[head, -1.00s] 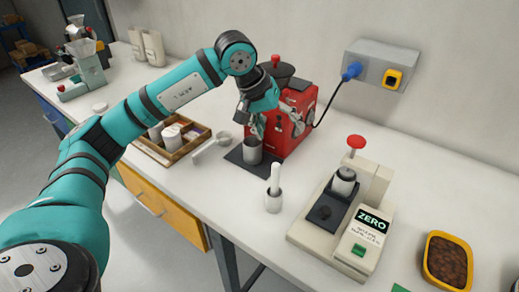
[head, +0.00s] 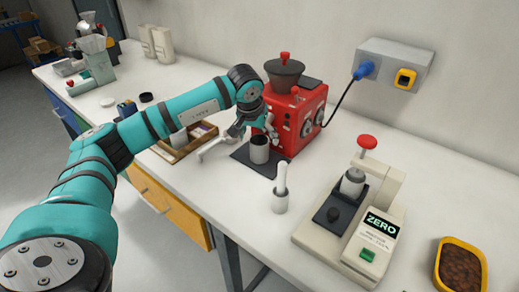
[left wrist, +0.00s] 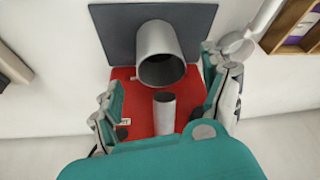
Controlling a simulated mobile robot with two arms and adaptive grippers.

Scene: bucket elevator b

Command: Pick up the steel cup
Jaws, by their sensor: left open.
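The steel cup (head: 260,150) stands upright on a dark mat (head: 241,158) in front of the red grinder (head: 297,115). A short grey cylinder on the grinder (left wrist: 164,112) also shows between the fingers. My right gripper is not in view.
A white pestle in a small cup (head: 280,200) stands nearer the front edge. A wooden box (head: 179,154) and a scoop (head: 211,148) lie left of the mat.

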